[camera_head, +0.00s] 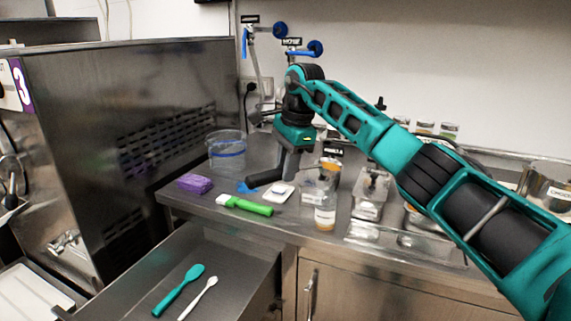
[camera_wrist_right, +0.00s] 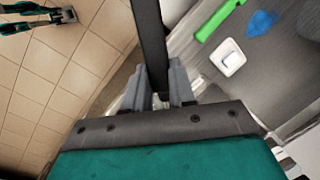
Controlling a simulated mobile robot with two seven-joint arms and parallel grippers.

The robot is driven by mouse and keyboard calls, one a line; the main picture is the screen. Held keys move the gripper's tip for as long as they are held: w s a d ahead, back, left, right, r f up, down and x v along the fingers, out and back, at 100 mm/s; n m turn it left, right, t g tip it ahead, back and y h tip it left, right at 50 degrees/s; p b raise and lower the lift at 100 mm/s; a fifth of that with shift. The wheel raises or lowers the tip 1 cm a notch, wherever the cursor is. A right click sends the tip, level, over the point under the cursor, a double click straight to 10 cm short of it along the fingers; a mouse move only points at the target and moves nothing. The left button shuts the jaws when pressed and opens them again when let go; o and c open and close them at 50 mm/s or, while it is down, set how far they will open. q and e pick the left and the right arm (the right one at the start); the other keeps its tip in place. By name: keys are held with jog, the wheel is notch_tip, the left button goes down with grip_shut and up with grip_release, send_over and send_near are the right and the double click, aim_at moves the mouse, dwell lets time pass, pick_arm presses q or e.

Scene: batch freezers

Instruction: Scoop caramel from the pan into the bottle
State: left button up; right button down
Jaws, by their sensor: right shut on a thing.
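My right gripper (camera_head: 292,150) is above the counter, pointing down. It is shut on a long black bar-like tool (camera_head: 266,178), whose dark end reaches left just over the counter. The tool (camera_wrist_right: 150,45) runs up from between the fingers in the right wrist view; its far end is cut off there. A bottle (camera_head: 325,215) with a white label and an orange-brown lower part stands upright near the counter's front edge, right of the gripper. Metal pans (camera_head: 371,205) stand to its right; I cannot tell which holds caramel. Part of my left arm and gripper (camera_wrist_right: 62,15) seems to show at the wrist view's top left.
A green-handled brush (camera_head: 250,206), purple sponge (camera_head: 194,184), white square item (camera_head: 279,192) and clear tub (camera_head: 227,150) are on the counter's left part. A steel machine (camera_head: 90,130) stands left.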

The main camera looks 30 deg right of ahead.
pick_arm(q)
jog(key=w+d+f+h+b, duration=0.1)
jog(key=d+f+b, duration=0.1)
jog(key=f+b, duration=0.7)
jog(key=w+d+f+b, duration=0.1)
jog(key=d+f+b, duration=0.1)
jog(key=f+b, duration=0.8)
jog(key=b, duration=0.7)
jog(key=shift+d+h+b, duration=0.3)
jog(key=shift+h+b, duration=0.05)
jog(key=shift+h, duration=0.05)
pick_arm(e)
jog(key=s+f+t, duration=0.1)
jog(key=t, duration=0.3)
jog(key=s+f+t+y, duration=0.1)
jog(key=t, duration=0.4)
jog(key=s+f+n+t, duration=0.1)
jog(key=t, duration=0.4)
jog(key=shift+s+d, duration=0.1)
jog(key=shift+s, duration=0.2)
pick_arm(q)
jog(key=shift+w, duration=0.1)
